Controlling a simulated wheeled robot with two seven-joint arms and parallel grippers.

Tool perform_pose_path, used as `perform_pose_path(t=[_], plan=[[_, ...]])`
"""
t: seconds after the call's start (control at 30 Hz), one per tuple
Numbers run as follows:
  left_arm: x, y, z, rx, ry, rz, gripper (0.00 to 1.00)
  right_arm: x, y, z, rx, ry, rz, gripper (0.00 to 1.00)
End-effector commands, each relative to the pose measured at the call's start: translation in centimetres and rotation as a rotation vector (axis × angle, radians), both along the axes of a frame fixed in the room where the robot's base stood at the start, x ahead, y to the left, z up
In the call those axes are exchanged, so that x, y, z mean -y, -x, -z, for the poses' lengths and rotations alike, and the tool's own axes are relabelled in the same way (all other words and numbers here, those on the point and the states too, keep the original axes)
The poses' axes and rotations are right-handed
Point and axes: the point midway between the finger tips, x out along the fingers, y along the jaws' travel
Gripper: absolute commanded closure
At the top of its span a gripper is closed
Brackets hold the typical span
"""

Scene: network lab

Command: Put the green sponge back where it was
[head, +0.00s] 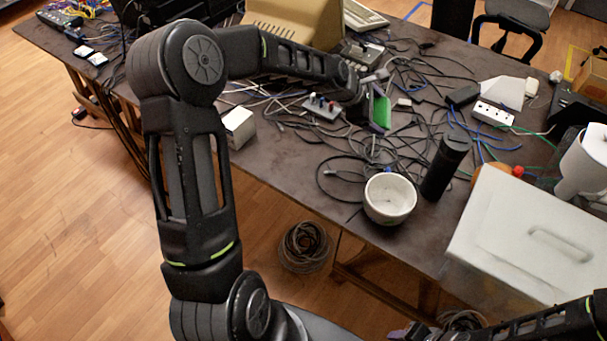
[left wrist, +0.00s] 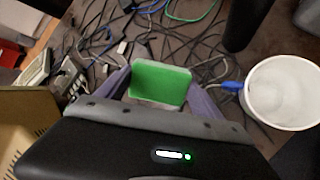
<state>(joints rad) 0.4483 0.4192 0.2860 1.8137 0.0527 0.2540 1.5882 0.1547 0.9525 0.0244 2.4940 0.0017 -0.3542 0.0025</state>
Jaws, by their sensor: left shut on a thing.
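The green sponge (head: 381,110) is between the fingers of my left gripper (head: 376,98), above the cable-strewn table in the head view. In the left wrist view, the sponge (left wrist: 160,83) sits between the two purple-grey fingers of my left gripper (left wrist: 162,92), which is shut on it. Cables lie below it, and I cannot tell how high above them it is. My right gripper (head: 408,332) shows only in part at the bottom edge of the head view, and its jaw state is unclear.
A white pot (head: 389,198) and a black cylinder (head: 444,168) stand near the table's front edge, right of the sponge. A white lidded box (head: 525,235) is at the right. A small box with knobs (head: 322,107) lies left of the gripper. Tangled cables cover the middle.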

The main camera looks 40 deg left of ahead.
Motion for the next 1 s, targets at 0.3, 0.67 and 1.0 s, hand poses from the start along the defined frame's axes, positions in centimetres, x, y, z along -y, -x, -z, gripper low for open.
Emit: perform_pose_path(t=[0.3,0.67,1.0], plan=[[-9.3,9.1,4.5,-0.385,-0.23,0.286,0.56,0.0,0.0,-0.1,0.0,0.0,0.001,0.64],[-11.0,15.8,4.6,-0.62,-0.407,0.376,0.56,0.0,0.0,-0.1,-0.001,0.001,0.001,0.64],[-11.2,16.0,4.7,-0.628,-0.411,0.374,0.56,0.0,0.0,0.1,0.0,0.0,0.001,0.64]])
